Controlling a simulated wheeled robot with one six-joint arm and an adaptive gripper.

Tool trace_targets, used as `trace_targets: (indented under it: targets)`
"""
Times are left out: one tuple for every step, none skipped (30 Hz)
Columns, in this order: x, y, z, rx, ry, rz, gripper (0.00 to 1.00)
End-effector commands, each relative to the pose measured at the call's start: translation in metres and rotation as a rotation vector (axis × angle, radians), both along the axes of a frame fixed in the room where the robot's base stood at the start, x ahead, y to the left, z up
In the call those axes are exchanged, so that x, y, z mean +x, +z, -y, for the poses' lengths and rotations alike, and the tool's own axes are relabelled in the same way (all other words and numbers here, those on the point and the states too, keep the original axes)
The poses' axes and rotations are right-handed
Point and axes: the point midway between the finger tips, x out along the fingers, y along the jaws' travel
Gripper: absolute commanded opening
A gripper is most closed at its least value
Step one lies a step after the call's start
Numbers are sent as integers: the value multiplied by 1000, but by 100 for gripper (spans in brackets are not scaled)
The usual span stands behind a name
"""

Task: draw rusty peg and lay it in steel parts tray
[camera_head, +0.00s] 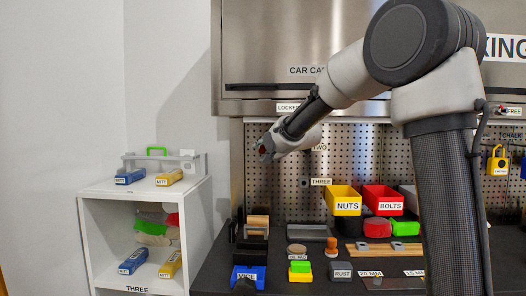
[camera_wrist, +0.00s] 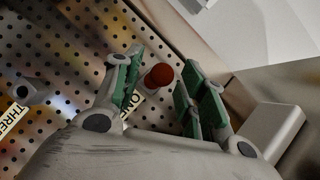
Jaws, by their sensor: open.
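The rusty peg (camera_wrist: 159,76) shows its round red-brown end in the wrist view, at the pegboard beside a label reading ONE. My gripper (camera_wrist: 163,68) is open, with one green-padded finger on each side of the peg. I see no clear contact between fingers and peg. In the head view my gripper (camera_head: 265,148) is at the left edge of the pegboard, high above the bench; a small reddish patch shows at its tip. A shallow grey tray (camera_head: 310,232), apparently the steel parts tray, lies on the bench below and right, looking empty.
A pegboard (camera_head: 283,190) with labels TWO and THREE stands behind. The yellow NUTS bin (camera_head: 345,208) and red BOLTS bin (camera_head: 388,209) stand right of the tray. Blocks and a RUST box (camera_head: 341,271) lie in front. A white shelf (camera_head: 90,187) stands left.

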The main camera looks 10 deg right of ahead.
Motion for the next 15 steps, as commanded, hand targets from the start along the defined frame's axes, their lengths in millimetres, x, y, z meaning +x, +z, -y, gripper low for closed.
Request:
trace_targets:
  targets:
    - [0, 0, 0, 0, 0, 0, 41]
    - [0, 0, 0, 0, 0, 0, 41]
    - [0, 0, 0, 0, 0, 0, 36]
    - [0, 0, 0, 0, 0, 0, 30]
    - [0, 0, 0, 0, 0, 0, 25]
    - [0, 0, 0, 0, 0, 0, 17]
    - [0, 0, 0, 0, 0, 0, 12]
    - [0, 0, 0, 0, 0, 0, 6]
    - [0, 0, 0, 0, 0, 0, 0]
    - [0, 0, 0, 0, 0, 0, 0]
    - [0, 0, 0, 0, 0, 0, 0]
    - [0, 1, 0, 0, 0, 1, 0]
    - [0, 1, 0, 0, 0, 1, 0]
    - [0, 1, 0, 0, 0, 1, 0]
    - [-1, 1, 0, 0, 0, 1, 0]
